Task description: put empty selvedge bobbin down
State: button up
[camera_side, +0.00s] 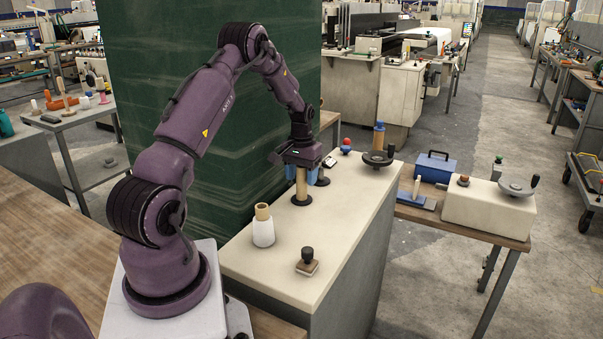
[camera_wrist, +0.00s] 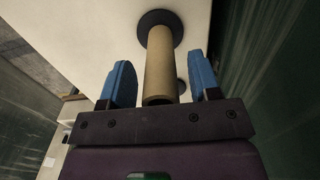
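The empty selvedge bobbin, a bare tan tube (camera_side: 301,186), stands upright with a dark round base on the cream top of a cabinet (camera_side: 335,215). The tube also shows in the wrist view (camera_wrist: 161,62), its dark disc against the cream surface. My gripper (camera_side: 298,174) is directly above and around the tube, pointing down. Its two blue fingers stand on either side of the tube in the wrist view (camera_wrist: 162,82), with a visible gap on both sides. The gripper is open and not touching the tube there.
A white spool with a tan core (camera_side: 263,228) and a black-knobbed stamp (camera_side: 307,262) stand at the front of the cabinet top. A handwheel (camera_side: 378,158), a blue-topped spool (camera_side: 379,136) and a red-and-blue knob (camera_side: 346,146) are behind. A green pillar (camera_side: 200,110) rises close on the left.

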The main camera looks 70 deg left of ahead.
jog(key=shift+r, duration=0.15)
notch_tip(320, 180, up, 13)
jog(key=w+d+r+m+t, duration=0.1)
jog(key=w+d+r+m, duration=0.1)
jog(key=d+r, duration=0.65)
jog(key=s+d+r+m+t+y, duration=0.1)
jog(key=s+d+r+m, duration=0.15)
jog(key=d, duration=0.75)
jog(key=s+d+r+m+t, duration=0.2)
jog(key=s+d, duration=0.1)
jog(key=d, duration=0.7)
jog(key=s+d+f+m+t+h, duration=0.1)
jog(key=s+d+f+m, duration=0.1)
jog(key=s+d, duration=0.5)
jog(key=shift+s+d+t, duration=0.3)
jog(key=shift+s+d, duration=0.1)
jog(key=shift+s, duration=0.25)
jog(key=shift+o, duration=0.2)
jog(key=shift+m, duration=0.25)
